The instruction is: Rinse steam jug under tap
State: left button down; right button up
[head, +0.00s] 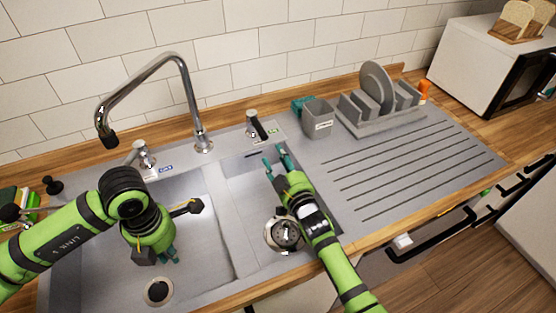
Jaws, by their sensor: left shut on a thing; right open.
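The tall chrome tap (180,62) arches at the back of the sink, its dark nozzle (107,138) pointing down over the left side. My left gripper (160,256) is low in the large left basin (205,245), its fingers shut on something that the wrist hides. My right gripper (275,158) is open and empty over the back of the smaller right basin (245,195), just in front of a black-handled lever (258,125).
A second lever (145,154) stands left of the tap base. A grey cup (318,120) and a plate rack (378,103) stand behind the ridged drainboard (420,160), which is clear. A white appliance (490,65) is at the far right.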

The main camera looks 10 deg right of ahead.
pick_arm(q)
jog(key=shift+r, duration=0.15)
jog(key=s+r+p, duration=0.2)
jog(key=s+r, duration=0.1)
jog(key=s, duration=0.2)
jog(key=shift+r, duration=0.4)
dwell(1.6)
